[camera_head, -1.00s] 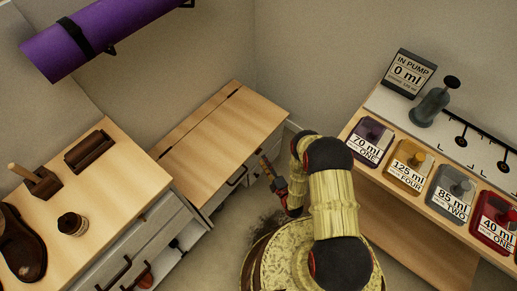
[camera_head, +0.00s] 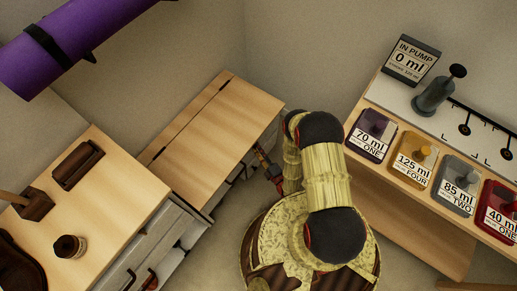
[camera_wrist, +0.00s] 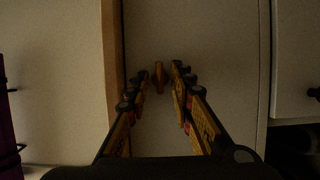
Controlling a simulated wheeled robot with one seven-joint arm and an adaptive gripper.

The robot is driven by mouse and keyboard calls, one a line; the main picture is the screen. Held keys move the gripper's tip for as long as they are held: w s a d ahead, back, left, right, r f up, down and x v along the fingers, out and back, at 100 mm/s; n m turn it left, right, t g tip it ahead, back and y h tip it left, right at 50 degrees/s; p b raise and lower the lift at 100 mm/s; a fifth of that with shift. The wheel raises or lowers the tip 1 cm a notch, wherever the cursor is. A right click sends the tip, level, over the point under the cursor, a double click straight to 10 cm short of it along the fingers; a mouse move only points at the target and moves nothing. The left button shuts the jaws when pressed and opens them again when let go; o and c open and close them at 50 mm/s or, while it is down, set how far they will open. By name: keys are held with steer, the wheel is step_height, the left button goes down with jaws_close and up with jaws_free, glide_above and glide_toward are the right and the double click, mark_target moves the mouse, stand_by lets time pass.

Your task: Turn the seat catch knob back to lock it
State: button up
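The wooden bench seat (camera_head: 215,135) stands at the back, its lid down. My gripper (camera_wrist: 159,72) is open, with one finger on each side of the knob and gaps visible on both sides. I cannot tell whether the tips are level with the knob. In the head view my gripper (camera_head: 265,167) is at the seat's right end, partly hidden by my arm, and the knob is not visible there.
A cabinet (camera_head: 130,180) with a brush, a jar (camera_head: 68,247) and a shoe stands at left. A counter at right holds a pump (camera_head: 437,92) and several coloured containers (camera_head: 412,160). A purple roll (camera_head: 75,40) hangs at upper left. In the wrist view a wooden edge (camera_wrist: 112,60) runs beside the fingers.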

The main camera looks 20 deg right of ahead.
jaws_close()
stand_by(0.6)
steer(key=m+g+y+p, duration=0.1)
steer(key=m+g, duration=0.1)
steer(key=m, duration=0.2)
steer(key=m+g+y+p, duration=0.1)
steer(key=m+g, duration=0.1)
steer(key=m, duration=0.3)
steer(key=m+g+y+p, duration=0.1)
steer(key=m+g, duration=0.1)
steer(key=m, duration=0.2)
steer(key=shift+w+d+r+g+y, duration=0.2)
steer(key=shift+d+r+g+y, duration=0.15)
steer(key=shift+g+y, duration=0.05)
steer(key=shift+m, duration=0.3)
stand_by(0.5)
